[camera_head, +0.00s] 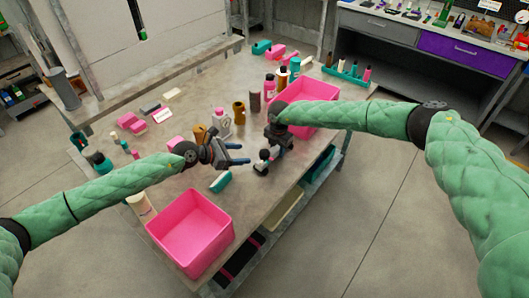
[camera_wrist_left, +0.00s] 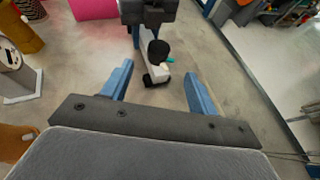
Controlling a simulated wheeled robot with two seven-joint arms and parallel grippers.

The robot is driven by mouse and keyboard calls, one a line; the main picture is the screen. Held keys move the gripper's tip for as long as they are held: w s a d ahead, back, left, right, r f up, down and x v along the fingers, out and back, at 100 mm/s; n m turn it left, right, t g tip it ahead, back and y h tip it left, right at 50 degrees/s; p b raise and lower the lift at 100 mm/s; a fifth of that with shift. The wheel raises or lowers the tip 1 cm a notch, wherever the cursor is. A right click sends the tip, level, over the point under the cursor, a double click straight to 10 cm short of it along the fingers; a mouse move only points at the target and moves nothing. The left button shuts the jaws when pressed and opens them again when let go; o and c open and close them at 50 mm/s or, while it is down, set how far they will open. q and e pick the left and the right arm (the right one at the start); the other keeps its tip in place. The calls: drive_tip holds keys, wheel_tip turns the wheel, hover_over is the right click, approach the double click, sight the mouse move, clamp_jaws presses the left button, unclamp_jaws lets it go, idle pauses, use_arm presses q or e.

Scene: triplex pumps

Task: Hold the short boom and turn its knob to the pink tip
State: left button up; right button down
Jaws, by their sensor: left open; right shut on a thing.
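The short boom is a small white piece with a round black knob (camera_wrist_left: 158,48) and a small teal tip (camera_wrist_left: 171,60), seen in the left wrist view. In the head view the boom (camera_head: 264,155) hangs below my right gripper (camera_head: 274,146), which is shut on it. My left gripper (camera_head: 246,154) is open and empty, its blue fingers pointing at the boom. In the left wrist view the boom shows between and beyond these fingers, apart from them. No pink tip is visible on the knob. The boom's upper part is hidden by the right gripper.
A pink bin (camera_head: 190,232) stands at the table's front, another pink bin (camera_head: 318,92) behind my right gripper. Several bottles and brown cylinders stand behind the grippers. A teal-and-white piece (camera_head: 220,181) lies below my left gripper. The table's right edge is close to the boom.

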sight(263, 152)
use_arm(q)
drive_tip(key=shift+n+t, duration=0.3)
drive_tip(key=x, duration=1.1)
drive_tip(key=shift+d, duration=0.1)
drive_tip(key=c, duration=1)
